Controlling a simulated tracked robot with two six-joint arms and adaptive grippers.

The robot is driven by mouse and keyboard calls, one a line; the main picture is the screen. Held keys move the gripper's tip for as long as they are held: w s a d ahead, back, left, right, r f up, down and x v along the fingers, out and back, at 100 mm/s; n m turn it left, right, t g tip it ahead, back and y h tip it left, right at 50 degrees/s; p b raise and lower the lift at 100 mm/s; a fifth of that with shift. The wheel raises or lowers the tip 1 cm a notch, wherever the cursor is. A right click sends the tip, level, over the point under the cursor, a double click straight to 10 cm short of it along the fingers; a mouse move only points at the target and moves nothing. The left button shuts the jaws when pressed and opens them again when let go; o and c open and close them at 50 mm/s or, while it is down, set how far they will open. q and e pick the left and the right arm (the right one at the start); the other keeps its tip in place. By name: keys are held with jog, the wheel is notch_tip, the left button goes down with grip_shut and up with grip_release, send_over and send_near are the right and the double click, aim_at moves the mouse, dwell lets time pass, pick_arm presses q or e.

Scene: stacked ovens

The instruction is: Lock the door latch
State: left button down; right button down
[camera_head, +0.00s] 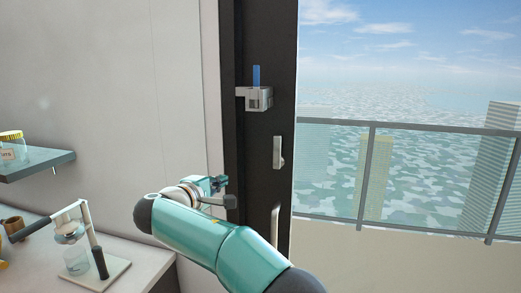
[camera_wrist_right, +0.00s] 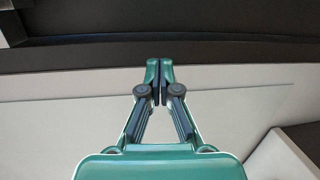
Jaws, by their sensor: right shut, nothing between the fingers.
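The dark door frame (camera_head: 262,190) stands in the middle of the head view. A small silver latch (camera_head: 279,153) is fixed on it, upright. Above the latch is a metal bracket (camera_head: 257,98) with a blue strip standing up from it. My right gripper (camera_head: 220,184) is left of and a little below the latch, apart from it, in front of the pale wall and the frame's left edge. In the right wrist view its two fingers (camera_wrist_right: 160,66) are closed together with nothing between them. The latch cannot be made out there. My left gripper is not in view.
A long silver handle (camera_head: 275,225) is lower on the frame, partly behind my right arm. A counter with a lever device (camera_head: 85,235) is at lower left, and a shelf with a jar (camera_head: 12,145) is above it. Glass and a railing (camera_head: 400,128) are at right.

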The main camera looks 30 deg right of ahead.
aim_at(278, 152)
notch_tip(278, 152, up, 7)
jog(key=s+d+m+g+h, duration=0.1)
jog(key=s+m+h, duration=0.1)
jog(key=s, duration=0.1)
jog(key=shift+f, duration=0.15)
jog(key=shift+w+d, duration=0.1)
jog(key=shift+d, duration=0.05)
jog(key=d+p, duration=0.1)
jog(key=d, duration=0.2)
jog(key=w+d+p, duration=0.1)
jog(key=d, duration=0.3)
jog(key=d+p, duration=0.1)
jog(key=d, duration=0.3)
jog(key=shift+w+d, duration=0.15)
jog(key=shift+d, duration=0.05)
